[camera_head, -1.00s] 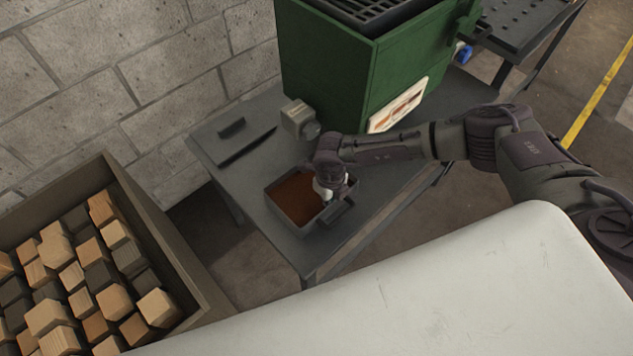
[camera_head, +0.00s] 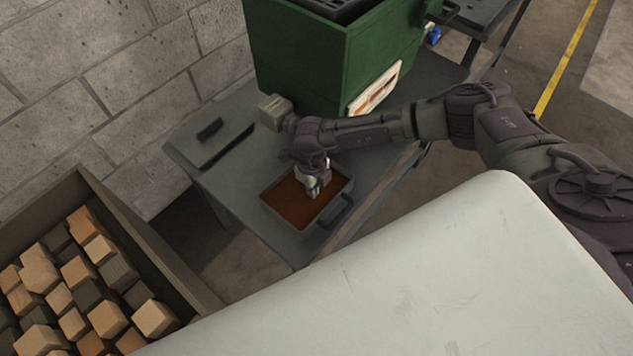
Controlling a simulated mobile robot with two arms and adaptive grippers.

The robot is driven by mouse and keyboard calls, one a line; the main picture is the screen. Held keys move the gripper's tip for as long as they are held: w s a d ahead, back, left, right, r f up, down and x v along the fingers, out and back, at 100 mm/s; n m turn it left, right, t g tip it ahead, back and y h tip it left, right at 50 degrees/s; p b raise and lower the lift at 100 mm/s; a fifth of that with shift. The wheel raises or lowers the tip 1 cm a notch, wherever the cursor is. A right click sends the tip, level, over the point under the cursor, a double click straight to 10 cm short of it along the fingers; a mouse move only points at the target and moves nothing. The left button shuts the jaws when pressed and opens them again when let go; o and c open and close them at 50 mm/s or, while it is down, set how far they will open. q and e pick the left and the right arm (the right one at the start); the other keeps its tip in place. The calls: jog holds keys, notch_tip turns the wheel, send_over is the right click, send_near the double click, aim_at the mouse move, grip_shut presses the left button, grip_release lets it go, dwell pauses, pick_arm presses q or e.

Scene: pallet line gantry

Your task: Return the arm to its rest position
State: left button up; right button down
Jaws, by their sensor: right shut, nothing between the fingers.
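My right gripper (camera_head: 315,187) is at the end of the dark arm that comes in from the right. It points down over a dark, shallow tray (camera_head: 334,212) with a brown-red filling and is shut with nothing in it. Whether its fingertips touch the filling I cannot tell. The tray's handle faces the front right. My left gripper and arm are not in this view.
The tray stands on a grey table (camera_head: 380,185). A green machine (camera_head: 300,55) stands behind, with a small grey box (camera_head: 273,110) beside it. A crate (camera_head: 160,250) of wooden blocks is at the lower left.

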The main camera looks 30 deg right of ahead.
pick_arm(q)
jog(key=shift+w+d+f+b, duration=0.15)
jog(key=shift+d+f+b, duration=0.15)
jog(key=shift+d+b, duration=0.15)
pick_arm(e)
notch_tip(320, 180, up, 9)
jog(key=shift+d+f, duration=0.2)
